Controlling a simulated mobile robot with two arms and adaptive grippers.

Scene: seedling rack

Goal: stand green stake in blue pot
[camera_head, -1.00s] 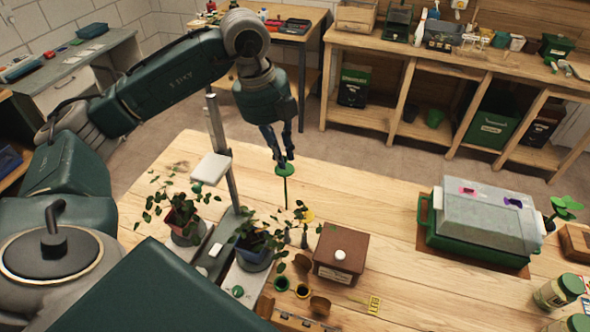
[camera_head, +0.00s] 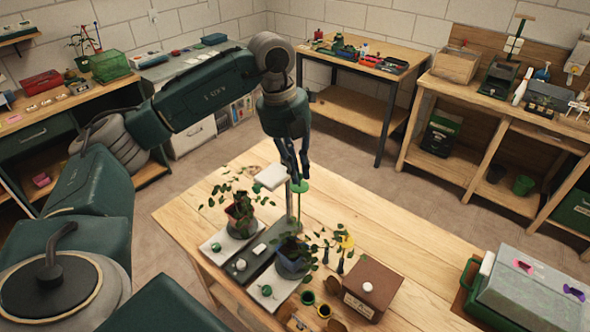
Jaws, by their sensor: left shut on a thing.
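The green stake (camera_head: 299,205) is a thin upright rod with a round green disc at its top. My left gripper (camera_head: 303,179) points down and is shut on the stake's top. The stake hangs upright above the table, near a grey post. The blue pot (camera_head: 291,265) holds a leafy plant and stands below the stake in the picture, at the front of the table. Leaves cover much of its rim and soil. The stake's lower tip shows just above these leaves; its exact height over the pot is unclear. My right gripper is not in view.
A reddish pot (camera_head: 240,226) with a plant stands left of the blue pot. A grey post with a white plate (camera_head: 271,177) rises close to the stake. A brown box (camera_head: 372,288) and small cups (camera_head: 308,298) stand to the right. The far tabletop is clear.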

